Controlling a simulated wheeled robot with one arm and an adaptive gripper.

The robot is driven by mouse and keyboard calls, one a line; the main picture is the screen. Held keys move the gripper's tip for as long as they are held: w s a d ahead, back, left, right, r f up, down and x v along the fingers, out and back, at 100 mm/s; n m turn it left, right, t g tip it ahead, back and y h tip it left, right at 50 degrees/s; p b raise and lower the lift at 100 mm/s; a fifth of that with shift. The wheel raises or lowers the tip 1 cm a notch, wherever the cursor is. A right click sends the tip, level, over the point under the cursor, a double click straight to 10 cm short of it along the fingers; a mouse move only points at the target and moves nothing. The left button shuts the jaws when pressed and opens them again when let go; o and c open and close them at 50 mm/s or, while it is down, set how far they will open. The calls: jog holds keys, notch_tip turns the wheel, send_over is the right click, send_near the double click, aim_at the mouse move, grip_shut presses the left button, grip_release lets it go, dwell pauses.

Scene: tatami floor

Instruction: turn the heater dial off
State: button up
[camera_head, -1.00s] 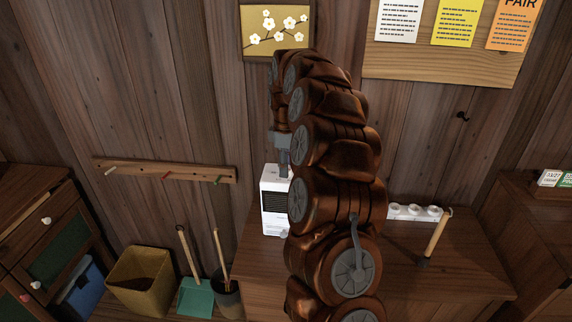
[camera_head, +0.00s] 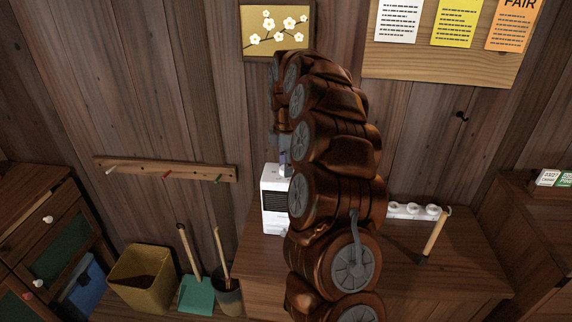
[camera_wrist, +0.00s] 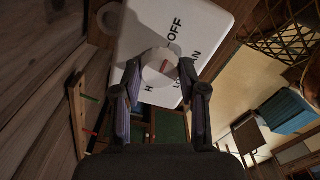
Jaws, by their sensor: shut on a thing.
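The white heater (camera_head: 271,203) stands on the wooden cabinet in the head view, partly hidden by my arm. Its white top (camera_wrist: 140,28) fills the upper middle of the wrist view, with OFF printed above the dial and other, partly covered letters around it. The round white dial (camera_wrist: 160,72) has a small reddish mark on its face; I cannot tell for sure which label it points to. My gripper (camera_wrist: 161,67) is shut on the dial, with one finger on each side. In the head view my gripper (camera_head: 284,157) reaches down onto the heater's top.
A peg rail (camera_head: 165,171) is on the wall at left. Below it stand a yellow bin (camera_head: 140,280) and a teal dustpan (camera_head: 197,296).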

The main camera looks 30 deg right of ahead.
dwell(0.3)
jog(key=o, duration=1.1)
jog(key=shift+o, duration=0.2)
notch_tip(320, 180, up, 12)
dwell(0.4)
